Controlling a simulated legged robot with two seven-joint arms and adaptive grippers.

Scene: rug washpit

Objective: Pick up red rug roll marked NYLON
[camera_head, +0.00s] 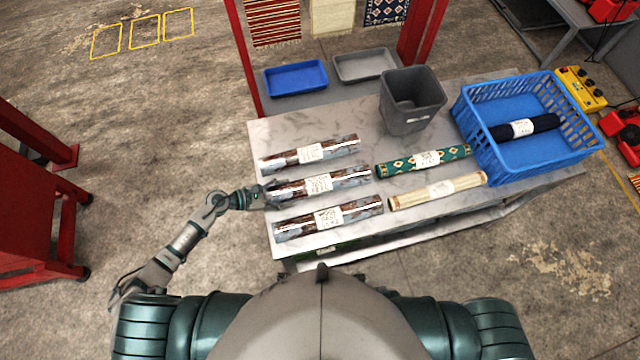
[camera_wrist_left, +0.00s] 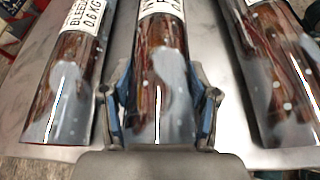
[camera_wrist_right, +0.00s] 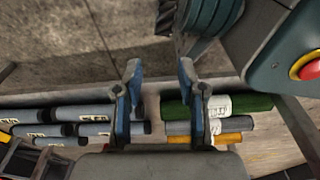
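Three glossy red-brown and grey-blue rug rolls with white labels lie side by side on the left of the table: a far one (camera_head: 337,145), a middle one (camera_head: 348,178) and a near one (camera_head: 358,209). My left gripper (camera_head: 270,193) is at the left end of the middle roll. In the left wrist view its open fingers (camera_wrist_left: 160,100) straddle that roll (camera_wrist_left: 160,70), close to its sides; contact is unclear. The neighbouring roll's label reads BLEED and 0.6 KG (camera_wrist_left: 82,15). The middle label is mostly cut off; NYLON cannot be read. My right gripper (camera_wrist_right: 159,85) is open and empty.
A green patterned roll (camera_head: 395,165) and a cream roll (camera_head: 412,194) lie to the right. The right wrist view shows several rolls (camera_wrist_right: 215,105) beyond the right fingers.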

